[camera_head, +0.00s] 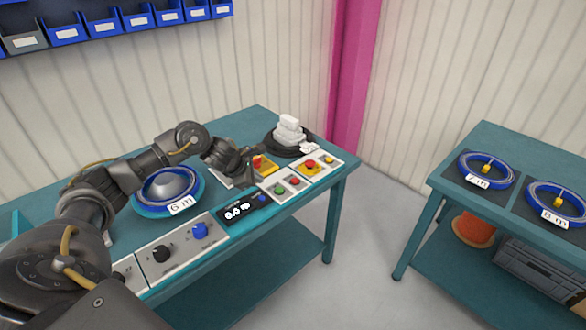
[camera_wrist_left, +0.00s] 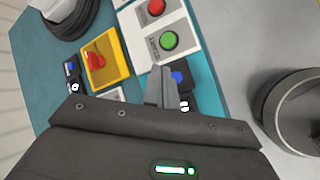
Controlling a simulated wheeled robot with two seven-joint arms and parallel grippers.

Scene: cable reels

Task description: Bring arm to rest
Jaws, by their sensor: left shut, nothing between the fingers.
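My left arm reaches in from the left over the teal workbench (camera_head: 262,232). Its gripper (camera_head: 246,170) is above the control panels near the back of the bench. In the left wrist view the fingers (camera_wrist_left: 160,88) are together and empty, apart from the green button (camera_wrist_left: 169,40) ahead of them. A yellow panel with a red button (camera_wrist_left: 96,60) is to their left. My right gripper is not in view.
A blue reel labelled 6 m (camera_head: 168,190) lies on the bench beneath my arm. A dark round base with white blocks (camera_head: 289,130) stands at the bench's far end. A second table holds reels labelled 7 m (camera_head: 466,163) and 8 m (camera_head: 539,188). Open floor separates the tables.

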